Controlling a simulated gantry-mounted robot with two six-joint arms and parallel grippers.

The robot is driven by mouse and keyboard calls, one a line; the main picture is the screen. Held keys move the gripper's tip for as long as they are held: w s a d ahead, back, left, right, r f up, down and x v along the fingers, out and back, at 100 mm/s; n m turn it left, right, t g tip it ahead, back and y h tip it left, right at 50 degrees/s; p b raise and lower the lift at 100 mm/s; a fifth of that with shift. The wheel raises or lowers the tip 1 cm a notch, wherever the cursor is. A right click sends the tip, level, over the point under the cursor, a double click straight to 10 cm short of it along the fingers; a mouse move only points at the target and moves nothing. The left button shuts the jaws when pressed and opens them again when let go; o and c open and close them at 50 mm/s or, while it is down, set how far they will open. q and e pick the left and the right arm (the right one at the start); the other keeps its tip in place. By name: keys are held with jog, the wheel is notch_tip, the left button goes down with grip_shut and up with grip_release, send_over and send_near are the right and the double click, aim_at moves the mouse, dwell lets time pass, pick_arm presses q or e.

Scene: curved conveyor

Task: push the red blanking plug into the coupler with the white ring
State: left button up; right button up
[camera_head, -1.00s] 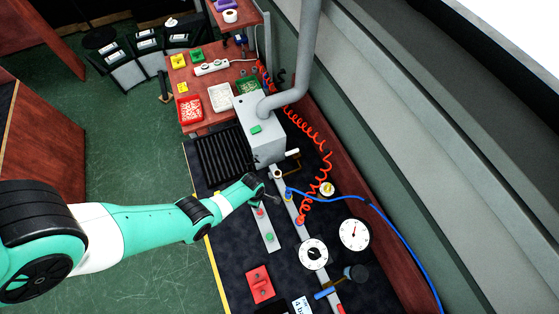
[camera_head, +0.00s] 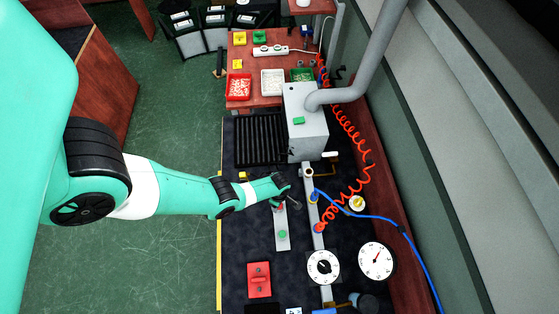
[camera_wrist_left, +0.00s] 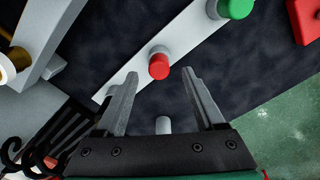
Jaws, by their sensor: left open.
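The red blanking plug (camera_wrist_left: 159,66) stands on a pale strip (camera_head: 282,232) beside a green plug (camera_wrist_left: 235,8). In the head view the red plug (camera_head: 281,207) is partly hidden by my gripper. My left gripper (camera_head: 292,193) is open and empty above the strip's far end. In the left wrist view its two fingers (camera_wrist_left: 158,88) point toward the red plug, which lies just beyond the gap between the tips. The coupler with the white ring (camera_head: 308,173) is on the grey rail (camera_head: 316,210) right of the gripper; a white-ringed fitting (camera_wrist_left: 8,67) shows at the wrist view's left edge.
A grey box with a pipe (camera_head: 305,130) stands behind the rail. A blue hose (camera_head: 385,222) and a red coiled hose (camera_head: 345,195) run at the right. Two dials (camera_head: 323,267) and a red block (camera_head: 259,279) are nearer. A short white peg (camera_wrist_left: 163,125) shows between the fingers.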

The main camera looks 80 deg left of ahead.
pick_arm(q)
notch_tip(320, 180, down, 4)
jog(key=shift+b, duration=1.1)
jog(key=shift+w+r, duration=0.1)
jog(key=shift+r, duration=0.05)
pick_arm(e)
notch_tip(320, 180, down, 3)
jog(key=shift+f, duration=0.15)
pick_arm(q)
grip_shut()
